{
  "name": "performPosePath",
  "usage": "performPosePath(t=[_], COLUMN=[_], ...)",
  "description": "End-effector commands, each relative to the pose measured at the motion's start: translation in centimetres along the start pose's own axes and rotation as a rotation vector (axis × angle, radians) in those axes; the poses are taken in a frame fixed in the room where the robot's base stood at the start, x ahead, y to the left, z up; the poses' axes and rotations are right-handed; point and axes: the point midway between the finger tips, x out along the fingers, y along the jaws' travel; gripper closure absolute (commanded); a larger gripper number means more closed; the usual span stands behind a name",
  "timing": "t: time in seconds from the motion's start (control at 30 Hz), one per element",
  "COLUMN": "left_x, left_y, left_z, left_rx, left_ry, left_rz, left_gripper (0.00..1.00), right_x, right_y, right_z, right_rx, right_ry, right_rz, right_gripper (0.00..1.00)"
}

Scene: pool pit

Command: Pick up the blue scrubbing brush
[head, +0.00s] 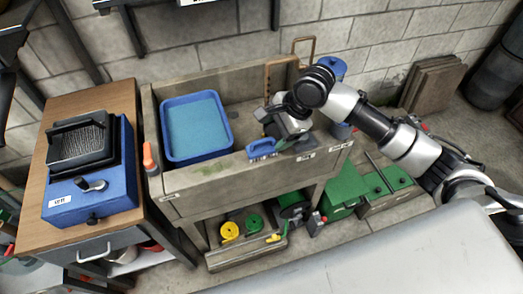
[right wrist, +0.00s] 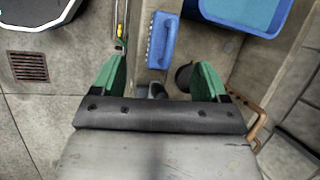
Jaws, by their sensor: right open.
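The blue scrubbing brush (head: 262,149) lies on the front rim of the concrete sink (head: 160,185). Its pale bristles show along one side. In the right wrist view the brush (right wrist: 162,40) lies ahead of my fingertips, roughly in line with the gap between them. My right gripper (head: 285,141) is over the sink's front right part, just right of the brush. Its green fingers (right wrist: 160,75) are spread apart with no brush between them. My left gripper is not in view.
A blue basin (head: 229,120) sits in the sink's left part. An orange-handled tool (head: 149,157) is at the sink's front left corner. A wooden cabinet (head: 115,98) carrying a blue machine (head: 62,207) stands left. Green boxes (head: 343,183) are on the floor to the right.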

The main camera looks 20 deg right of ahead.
Motion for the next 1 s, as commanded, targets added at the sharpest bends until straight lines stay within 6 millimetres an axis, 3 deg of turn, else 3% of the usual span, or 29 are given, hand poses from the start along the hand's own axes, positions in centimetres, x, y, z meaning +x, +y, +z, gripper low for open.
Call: performPosePath(t=[0.17,0.4,0.67,1.0], left_x=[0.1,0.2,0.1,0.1], left_y=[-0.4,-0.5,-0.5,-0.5], left_z=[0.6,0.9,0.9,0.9], left_rx=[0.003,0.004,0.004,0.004], left_ry=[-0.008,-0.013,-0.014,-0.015], left_rz=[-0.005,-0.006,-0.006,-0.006], left_gripper=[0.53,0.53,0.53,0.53], right_x=[-0.7,3.1,5.2,9.5], right_y=[-0.8,-0.7,-0.7,-0.8], right_z=[-0.4,-0.4,-0.4,-0.5], right_rx=[0.108,0.114,0.113,0.11], right_ry=[0.001,0.0,0.001,0.0], right_rz=[0.011,0.013,0.012,0.01], right_gripper=[0.26,0.26,0.26,0.26])
